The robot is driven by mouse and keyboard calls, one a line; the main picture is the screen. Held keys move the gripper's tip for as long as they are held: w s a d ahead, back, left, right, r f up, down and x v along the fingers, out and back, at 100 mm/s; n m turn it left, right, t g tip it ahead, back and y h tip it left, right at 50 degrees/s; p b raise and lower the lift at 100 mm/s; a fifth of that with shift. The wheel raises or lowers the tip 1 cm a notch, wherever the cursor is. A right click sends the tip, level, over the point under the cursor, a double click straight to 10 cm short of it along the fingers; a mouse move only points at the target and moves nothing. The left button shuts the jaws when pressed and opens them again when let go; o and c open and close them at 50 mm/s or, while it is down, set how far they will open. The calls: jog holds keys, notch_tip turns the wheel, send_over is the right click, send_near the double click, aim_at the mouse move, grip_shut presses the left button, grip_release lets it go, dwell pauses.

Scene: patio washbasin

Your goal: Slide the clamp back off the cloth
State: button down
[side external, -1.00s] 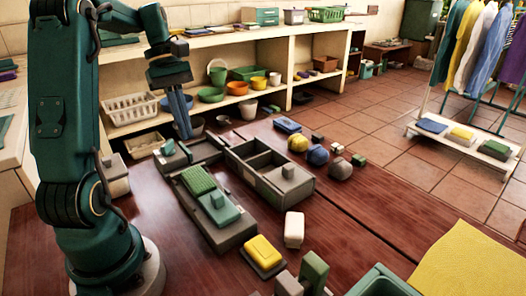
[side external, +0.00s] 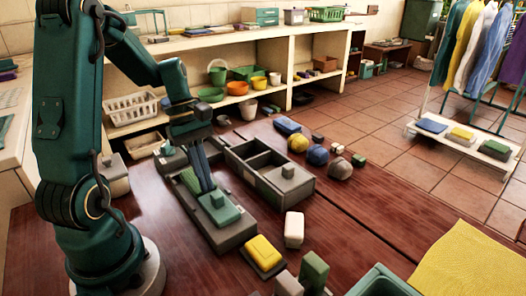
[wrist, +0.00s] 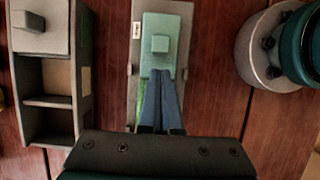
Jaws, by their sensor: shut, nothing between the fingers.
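The clamp (side external: 226,214) is a teal slab with a small raised block on top. It sits on a long grey base (side external: 234,236), and in the wrist view the clamp (wrist: 160,25) covers the middle of that base. The ribbed green cloth (side external: 188,179) lies on the base at the clamp's far end; a green strip of it (wrist: 139,98) shows beside my fingers. My gripper (side external: 209,190) is shut and empty, pointing down. In the wrist view its fingertips (wrist: 160,73) are over the clamp, close to the raised block. Whether they touch is unclear.
A grey divided box (side external: 300,190) with a lidded compartment stands right of the base. A yellow block (side external: 263,250) and a white block (side external: 294,229) are near its front. Several balls and small blocks lie farther back. Bare wood lies left of the base.

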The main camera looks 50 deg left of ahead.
aim_at(216, 195)
jog(key=shift+d, duration=0.6)
jog(key=shift+d, duration=1.5)
jog(key=a, duration=0.4)
jog(key=shift+a+r, duration=0.3)
jog(key=shift+a, duration=0.05)
jog(key=v, duration=0.9)
jog(key=shift+r, duration=0.2)
jog(key=shift+d, duration=0.1)
